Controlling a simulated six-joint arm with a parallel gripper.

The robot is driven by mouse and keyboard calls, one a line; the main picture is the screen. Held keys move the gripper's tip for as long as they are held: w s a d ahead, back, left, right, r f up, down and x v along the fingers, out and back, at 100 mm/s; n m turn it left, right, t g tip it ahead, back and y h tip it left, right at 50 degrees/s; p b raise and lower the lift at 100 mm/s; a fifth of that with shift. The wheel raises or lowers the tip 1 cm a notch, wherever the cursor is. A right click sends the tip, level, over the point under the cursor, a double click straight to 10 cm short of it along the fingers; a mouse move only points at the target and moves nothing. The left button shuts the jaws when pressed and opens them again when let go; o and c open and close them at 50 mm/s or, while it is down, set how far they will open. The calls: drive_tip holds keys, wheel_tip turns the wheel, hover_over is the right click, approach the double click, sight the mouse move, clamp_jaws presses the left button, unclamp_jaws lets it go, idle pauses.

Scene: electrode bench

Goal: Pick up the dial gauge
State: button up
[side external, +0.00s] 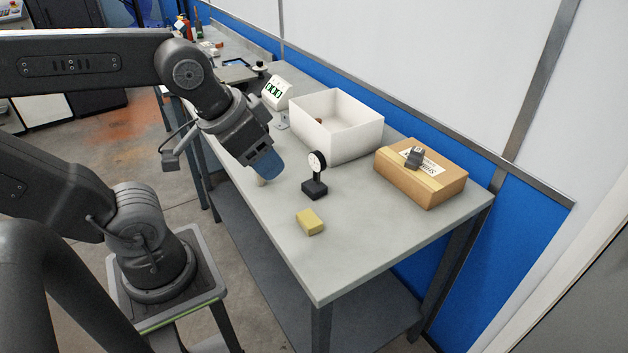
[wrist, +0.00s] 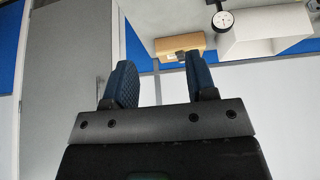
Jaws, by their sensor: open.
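The dial gauge (side external: 316,164) stands upright on a small black base on the grey bench, with its round white face on top.
A white open box (side external: 345,143) stands behind the gauge. A cardboard box (side external: 435,190) with a small dark object (side external: 414,157) on it is to the right. A yellow block (side external: 310,222) lies in front of the gauge. A digital display (side external: 275,92) stands farther back. The near right bench corner is clear.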

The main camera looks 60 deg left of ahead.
drive_tip(key=shift+c, duration=0.3)
drive_tip(key=m+g+y, duration=0.5)
drive_tip(key=m+g, duration=0.1)
drive_tip(key=m, duration=1.1)
hover_over(317, 153)
drive_tip(key=d, duration=0.4)
wheel_tip(317, 153, down, 4)
drive_tip(key=x, duration=0.7)
drive_tip(key=shift+w+a+f, duration=0.2)
drive_tip(key=shift+w+f, duration=0.1)
drive_tip(key=shift+w, duration=0.05)
drive_tip(key=shift+h, duration=0.3)
drive_tip(key=shift+d+x, duration=0.15)
drive_tip(key=shift+x, duration=1.25)
drive_tip(key=shift+d+x, duration=0.2)
drive_tip(key=shift+x, duration=1.2)
drive_tip(key=shift+s+f, duration=0.15)
drive_tip(key=shift+c, duration=0.3)
clamp_jaws()
